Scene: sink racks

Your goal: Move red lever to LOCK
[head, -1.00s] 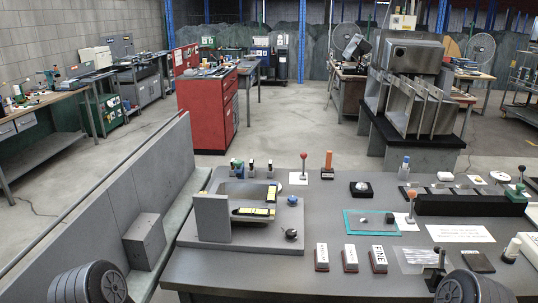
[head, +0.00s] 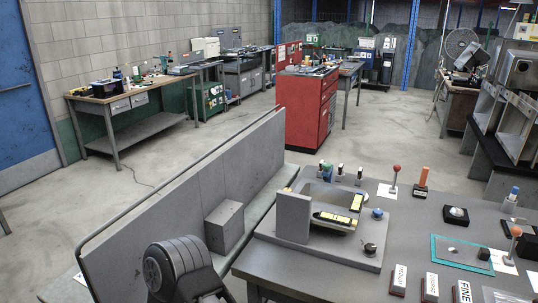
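A lever with a red ball knob (head: 397,168) stands near the back edge of the grey table in the head view. Its thin stem is close to upright, over a white card (head: 388,191); any writing on the card is too small to read. A second lever with an orange-red knob (head: 516,231) stands nearer the right edge, by a teal-edged plate (head: 459,254). I cannot tell which position either lever is in. Neither of my grippers shows; only a dark ribbed part of my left arm is at the bottom, well away from the levers.
A grey fixture with a basin (head: 293,218) stands on the table's left part. Labelled blocks (head: 431,287) line the front. An orange post (head: 422,180) is beside the red lever. A low grey partition (head: 180,197) runs along the left. A red cabinet (head: 311,107) stands behind on open floor.

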